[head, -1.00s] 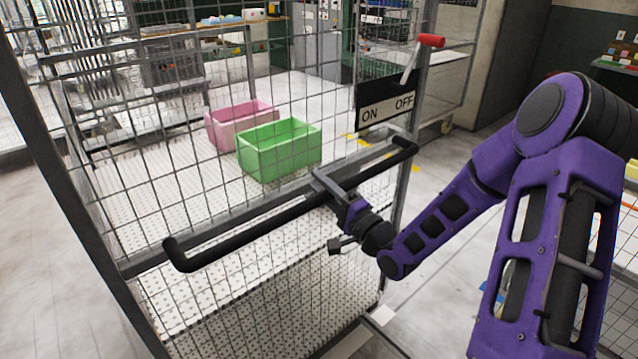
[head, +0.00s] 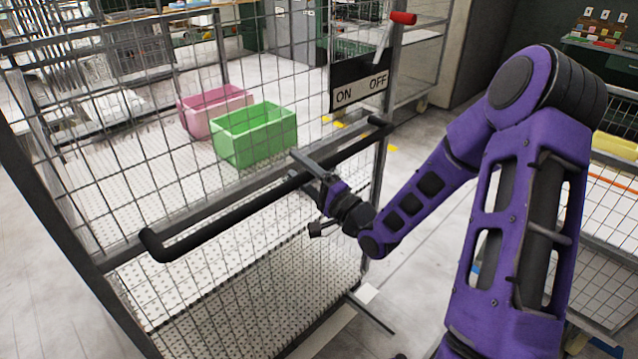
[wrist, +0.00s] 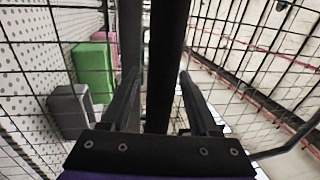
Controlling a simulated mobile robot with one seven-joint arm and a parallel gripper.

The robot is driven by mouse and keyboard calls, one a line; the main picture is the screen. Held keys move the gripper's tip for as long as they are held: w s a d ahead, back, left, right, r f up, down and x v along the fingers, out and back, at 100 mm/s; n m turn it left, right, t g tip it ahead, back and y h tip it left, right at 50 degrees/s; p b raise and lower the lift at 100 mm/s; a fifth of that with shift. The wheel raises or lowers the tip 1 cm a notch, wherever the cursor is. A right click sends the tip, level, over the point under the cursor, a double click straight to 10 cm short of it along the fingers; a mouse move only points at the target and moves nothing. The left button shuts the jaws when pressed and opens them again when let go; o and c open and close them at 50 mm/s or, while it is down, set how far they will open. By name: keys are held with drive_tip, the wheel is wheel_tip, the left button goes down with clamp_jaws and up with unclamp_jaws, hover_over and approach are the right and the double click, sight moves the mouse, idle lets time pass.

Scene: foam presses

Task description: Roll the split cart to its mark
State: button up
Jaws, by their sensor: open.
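The cart is a tall grey wire-mesh cage (head: 60,205) filling the left and middle of the head view. A black push bar (head: 205,232) runs across its near side. My gripper (head: 312,172) is at the right part of this bar. In the wrist view the bar (wrist: 165,50) passes between the two fingers of my gripper (wrist: 160,92), which stand apart with gaps beside it. Yellow marks (head: 390,148) show on the floor beyond the cart's right side; I cannot tell if they are the cart's mark.
A green bin (head: 254,138) and a pink bin (head: 212,108) show through the mesh. An ON/OFF sign (head: 359,84) and a red-tipped lever (head: 403,18) are at the upper right. Another mesh structure (head: 610,230) stands at the right edge. Pale floor (head: 415,235) is bare between.

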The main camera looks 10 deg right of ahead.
drive_tip(key=v, duration=1.7)
drive_tip(key=shift+w, duration=0.1)
